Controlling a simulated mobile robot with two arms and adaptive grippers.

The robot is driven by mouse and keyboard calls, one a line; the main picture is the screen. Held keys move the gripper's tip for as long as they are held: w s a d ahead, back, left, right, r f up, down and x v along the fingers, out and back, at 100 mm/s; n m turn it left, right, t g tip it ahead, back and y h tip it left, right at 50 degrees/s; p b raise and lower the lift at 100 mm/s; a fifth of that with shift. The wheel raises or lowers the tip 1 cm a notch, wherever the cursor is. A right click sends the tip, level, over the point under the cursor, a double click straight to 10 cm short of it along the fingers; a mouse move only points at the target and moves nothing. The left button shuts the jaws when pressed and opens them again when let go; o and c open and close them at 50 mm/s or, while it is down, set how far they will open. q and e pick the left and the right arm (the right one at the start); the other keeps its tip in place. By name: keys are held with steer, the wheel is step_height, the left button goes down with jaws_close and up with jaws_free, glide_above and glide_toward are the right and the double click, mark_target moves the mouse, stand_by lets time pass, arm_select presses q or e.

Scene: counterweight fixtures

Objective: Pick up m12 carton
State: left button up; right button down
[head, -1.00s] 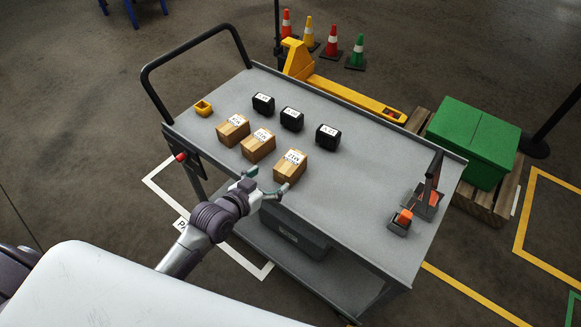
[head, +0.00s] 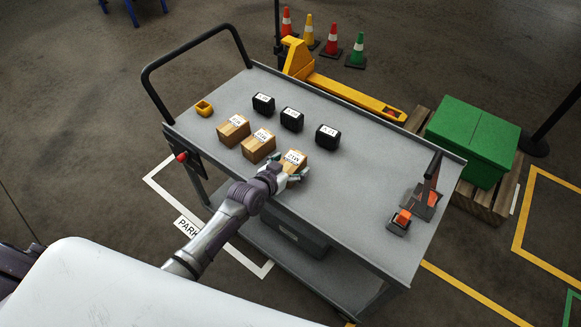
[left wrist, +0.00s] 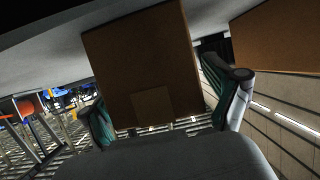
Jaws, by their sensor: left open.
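Three brown cartons with white labels stand in a row on the grey cart top. The nearest carton (head: 294,158) on the right is the one at my left gripper; its label appears to read M12, though the print is small. My left gripper (head: 288,174) is open, with its fingers on either side of that carton's near end. In the left wrist view the carton (left wrist: 145,60) stands between the two open fingers (left wrist: 168,108), with a gap showing at the right finger. The other cartons are the middle one (head: 258,147) and the left one (head: 233,130). My right gripper is not in view.
Three black blocks (head: 291,119) stand behind the cartons. A small yellow piece (head: 204,108) lies at the left end of the cart top (head: 350,200). A grey fixture with orange parts (head: 405,217) stands at the right. The cart's middle right is clear.

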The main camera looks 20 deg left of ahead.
arm_select(q)
steer(key=c, duration=1.5)
steer(key=shift+r, duration=0.1)
steer(key=shift+c, duration=0.2)
steer(key=shift+r, duration=0.1)
